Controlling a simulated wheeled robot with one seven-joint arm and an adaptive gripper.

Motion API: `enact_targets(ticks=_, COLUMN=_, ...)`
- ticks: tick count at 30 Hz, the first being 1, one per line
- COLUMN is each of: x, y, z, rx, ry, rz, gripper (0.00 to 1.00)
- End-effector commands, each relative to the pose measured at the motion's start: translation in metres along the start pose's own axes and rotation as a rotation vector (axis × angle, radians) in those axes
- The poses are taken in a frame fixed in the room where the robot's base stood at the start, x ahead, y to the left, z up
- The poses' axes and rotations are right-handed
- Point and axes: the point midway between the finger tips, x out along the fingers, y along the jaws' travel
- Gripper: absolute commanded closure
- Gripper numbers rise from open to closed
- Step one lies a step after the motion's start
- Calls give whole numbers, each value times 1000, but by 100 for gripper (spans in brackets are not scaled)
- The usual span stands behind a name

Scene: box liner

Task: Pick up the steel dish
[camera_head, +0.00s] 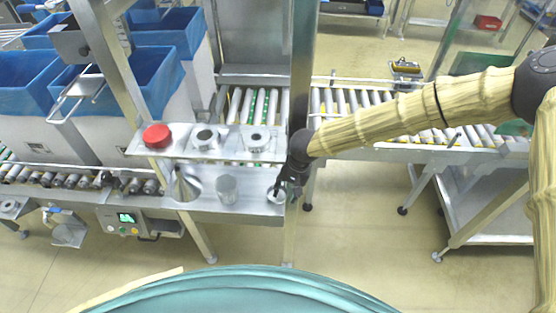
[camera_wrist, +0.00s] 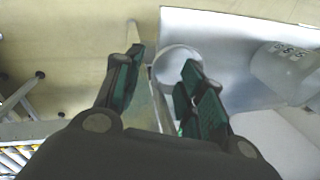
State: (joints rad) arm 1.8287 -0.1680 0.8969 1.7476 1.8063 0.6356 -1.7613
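The steel dish (camera_wrist: 177,62) is a small round shiny piece at the edge of a metal shelf, seen in the wrist view. It also shows in the head view (camera_head: 276,197), partly covered by my gripper (camera_head: 289,189). My gripper in the wrist view (camera_wrist: 162,60) is open, with its dark green-padded fingers apart. The right finger overlaps the near right side of the dish in the picture. The left finger is to the left of the dish, past the shelf edge. I cannot tell whether either finger touches it.
A grey cylinder (camera_head: 226,189) and a steel cone (camera_head: 187,184) stand left of the dish on the shelf (camera_head: 252,207). Above is a panel with a red button (camera_head: 157,136). An upright post (camera_head: 301,70) stands close behind my gripper.

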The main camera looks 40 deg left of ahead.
Motion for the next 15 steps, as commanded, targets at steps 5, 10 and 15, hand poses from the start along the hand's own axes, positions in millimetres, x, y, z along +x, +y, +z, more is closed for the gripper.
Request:
enact_targets(ticks=5, x=16, y=0, z=0, rx=0, ry=0, rz=1, gripper=60)
enact_targets(ticks=10, x=22, y=0, z=0, rx=0, ry=1, rz=0, gripper=60)
enact_targets(ticks=15, x=22, y=0, z=0, rx=0, ry=1, rz=0, gripper=60)
